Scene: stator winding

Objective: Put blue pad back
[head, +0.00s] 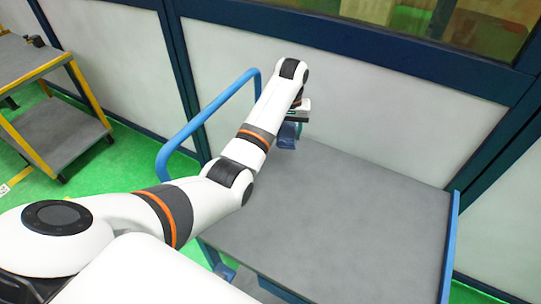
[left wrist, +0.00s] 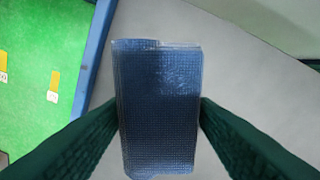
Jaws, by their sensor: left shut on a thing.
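The blue pad (left wrist: 158,110) is a dark blue block with a fine grid texture, upright in the middle of the left wrist view. My left gripper (left wrist: 160,122) is shut on it, with one dark green finger against each side. In the head view the pad (head: 287,136) shows small and partly hidden under my left gripper (head: 292,124), at the far left part of the grey table (head: 340,215). I cannot tell whether the pad touches the table top. My right gripper is not in view.
The table top is otherwise bare. A blue rail (head: 205,115) curves along its left side, and a blue edge (head: 448,245) runs along its right. A pale wall panel (head: 400,125) stands close behind. A yellow-framed cart (head: 55,130) stands at far left on the green floor.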

